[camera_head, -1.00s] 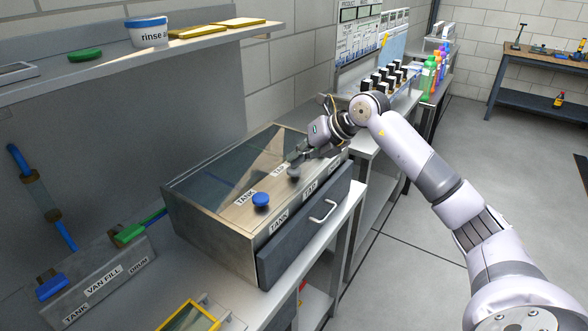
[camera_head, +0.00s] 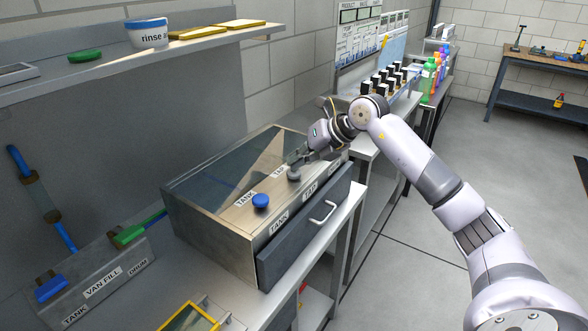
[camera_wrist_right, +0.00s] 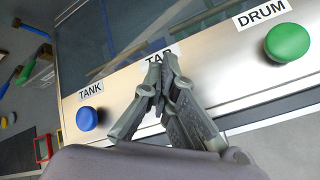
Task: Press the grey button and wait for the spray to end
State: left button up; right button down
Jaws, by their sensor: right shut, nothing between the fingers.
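The grey button (camera_head: 294,176) sits on the front ledge of a metal cabinet with a glass top, by the TAP label. My right gripper (camera_head: 301,160) is shut and empty, its fingertips right over the grey button. I cannot tell if they touch it. In the right wrist view the closed fingers (camera_wrist_right: 163,60) cover the grey button and part of the TAP label (camera_wrist_right: 158,53). No spray is visible under the glass (camera_head: 230,170). My left gripper is not in view.
A blue button (camera_head: 260,201) by the TANK label is left of the grey one. A green button (camera_wrist_right: 287,42) by the DRUM label is to the right. A drawer (camera_head: 305,232) with a handle is below. A shelf (camera_head: 120,50) runs above left.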

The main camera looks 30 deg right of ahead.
jog(key=shift+r+p, duration=0.65)
jog(key=shift+r, duration=0.3)
notch_tip(320, 180, up, 5)
jog(key=p, duration=0.4)
dwell(0.6)
